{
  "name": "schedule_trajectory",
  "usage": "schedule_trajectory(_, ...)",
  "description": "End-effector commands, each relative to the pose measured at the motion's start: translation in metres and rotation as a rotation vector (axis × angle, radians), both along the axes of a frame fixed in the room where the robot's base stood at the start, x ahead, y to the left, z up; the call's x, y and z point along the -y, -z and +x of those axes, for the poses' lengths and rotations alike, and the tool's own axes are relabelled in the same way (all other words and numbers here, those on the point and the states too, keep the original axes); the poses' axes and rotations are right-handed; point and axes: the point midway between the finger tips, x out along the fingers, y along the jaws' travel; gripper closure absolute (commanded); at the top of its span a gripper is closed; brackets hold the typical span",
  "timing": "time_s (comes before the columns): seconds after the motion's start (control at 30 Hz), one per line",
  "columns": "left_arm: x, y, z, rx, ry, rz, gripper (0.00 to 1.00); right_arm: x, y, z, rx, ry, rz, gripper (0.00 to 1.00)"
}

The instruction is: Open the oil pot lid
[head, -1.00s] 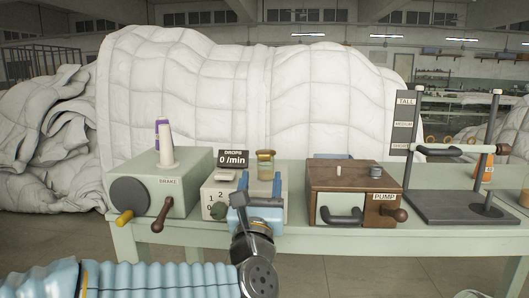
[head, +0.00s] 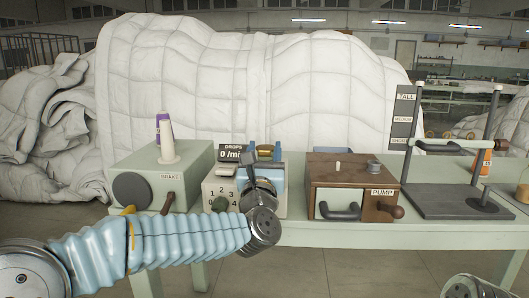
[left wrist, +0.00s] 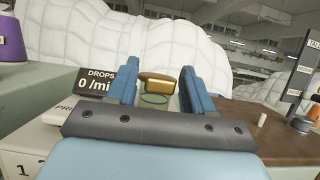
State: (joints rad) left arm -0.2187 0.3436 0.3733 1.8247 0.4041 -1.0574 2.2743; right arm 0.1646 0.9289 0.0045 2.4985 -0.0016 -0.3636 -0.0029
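The oil pot is a small glass jar with a brass lid (head: 264,149), on the back of the drops box (head: 217,190). In the left wrist view the brass lid (left wrist: 158,83) and the greenish glass rim (left wrist: 154,99) show between my fingers. My left gripper (head: 265,150) is open, with one blue finger on each side of the lid. A narrow gap shows beside the lid in the left wrist view (left wrist: 158,80); I cannot tell whether either finger touches it. My gripper and wrist hide most of the jar. My right gripper is out of view.
The brake box (head: 160,175) with a thread cone (head: 167,140) stands left on the green table (head: 300,235). The brown pump box (head: 350,180) stands right, then a stand with a height scale (head: 403,118). White duvet heaps (head: 250,80) rise behind.

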Motion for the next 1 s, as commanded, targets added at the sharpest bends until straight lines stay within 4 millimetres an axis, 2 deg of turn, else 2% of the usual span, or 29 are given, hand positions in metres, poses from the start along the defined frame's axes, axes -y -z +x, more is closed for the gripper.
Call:
schedule_trajectory(0.03, 0.0, 0.0, 0.0, 0.0, 0.0, 0.0, 0.78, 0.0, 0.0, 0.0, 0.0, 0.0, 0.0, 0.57)
schedule_trajectory(0.17, 0.0, 0.0, 0.0, 0.0, 0.0, 0.0, 0.98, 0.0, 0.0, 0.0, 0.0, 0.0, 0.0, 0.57)
schedule_trajectory(0.2, 0.0, 0.0, 0.0, 0.0, 0.0, 0.0, 1.0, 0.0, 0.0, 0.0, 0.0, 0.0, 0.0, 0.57)
schedule_trajectory(0.47, 0.0, -0.004, -0.001, -0.027, -0.001, 0.0, 1.0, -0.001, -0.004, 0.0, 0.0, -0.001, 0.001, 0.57)
schedule_trajectory(0.67, 0.0, -0.013, 0.0, -0.126, 0.002, -0.001, 1.0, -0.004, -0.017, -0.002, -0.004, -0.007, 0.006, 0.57)
schedule_trajectory(1.0, 0.001, -0.033, 0.006, -0.38, 0.003, -0.002, 1.0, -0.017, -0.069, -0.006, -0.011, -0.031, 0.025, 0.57)
